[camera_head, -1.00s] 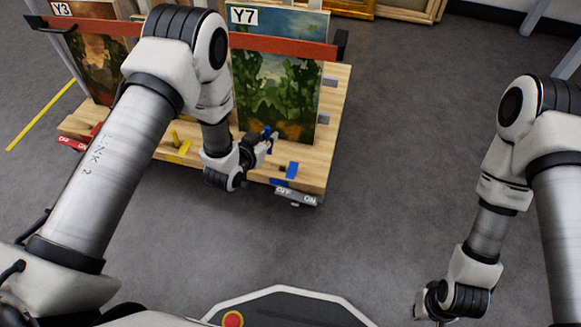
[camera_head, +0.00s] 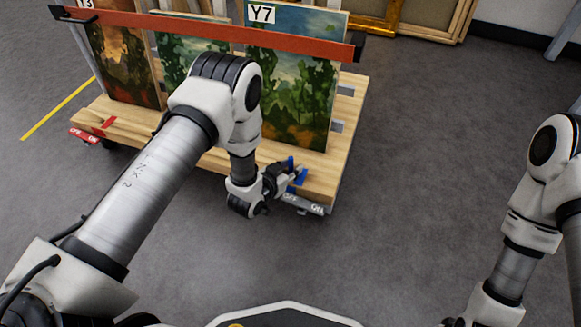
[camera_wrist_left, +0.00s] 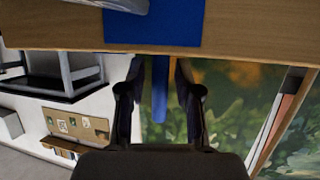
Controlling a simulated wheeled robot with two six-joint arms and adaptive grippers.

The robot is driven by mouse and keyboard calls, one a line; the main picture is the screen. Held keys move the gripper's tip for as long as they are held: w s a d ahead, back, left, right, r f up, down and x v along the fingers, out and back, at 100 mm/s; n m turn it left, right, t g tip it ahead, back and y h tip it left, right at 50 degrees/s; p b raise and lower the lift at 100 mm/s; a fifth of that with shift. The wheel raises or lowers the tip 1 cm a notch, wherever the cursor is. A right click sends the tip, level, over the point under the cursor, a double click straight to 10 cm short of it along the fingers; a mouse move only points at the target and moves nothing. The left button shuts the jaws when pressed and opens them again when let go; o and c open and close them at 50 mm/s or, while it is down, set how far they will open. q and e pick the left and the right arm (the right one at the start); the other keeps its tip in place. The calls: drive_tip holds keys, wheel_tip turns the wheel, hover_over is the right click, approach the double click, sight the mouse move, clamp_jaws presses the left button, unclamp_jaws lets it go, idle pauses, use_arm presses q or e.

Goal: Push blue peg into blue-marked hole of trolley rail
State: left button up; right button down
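My left gripper (camera_head: 283,178) is at the front right corner of the wooden trolley deck (camera_head: 321,172). It is shut on the blue peg (camera_head: 291,163), which stands roughly upright beside the blue mark (camera_head: 300,177). The left wrist view shows the peg (camera_wrist_left: 160,100) between the two fingers and the blue mark (camera_wrist_left: 180,28) on the wood past its end. The blue-marked hole is hidden by my gripper. Only a sliver of my right gripper (camera_head: 453,322) shows at the bottom edge; its fingers are out of frame.
Upright paintings (camera_head: 293,90) stand on the trolley behind a red crossbar (camera_head: 210,32). An OFF/ON label (camera_head: 303,204) is on the front right edge and a red mark (camera_head: 108,122) is at the left. Grey floor (camera_head: 430,150) is clear to the right.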

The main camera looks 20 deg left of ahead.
use_arm(q)
drive_tip(key=shift+r, duration=0.3)
drive_tip(key=p+v, duration=0.7)
drive_tip(key=v, duration=0.4)
drive_tip(key=s+a+f+n+g+y, duration=0.2)
drive_tip(key=s+g, duration=0.5)
drive_tip(key=s, duration=0.6)
drive_tip(key=s+a+f+n+g+y, duration=0.1)
drive_tip(key=s+a+f+g, duration=0.15)
drive_tip(key=s+g, duration=0.7)
wheel_tip(320, 180, up, 41)
drive_tip(key=s+t+p, duration=0.3)
drive_tip(key=p, duration=3.7)
drive_tip(key=shift+a, duration=0.15)
drive_tip(key=shift+r+t, duration=0.1)
drive_tip(key=shift+t, duration=0.15)
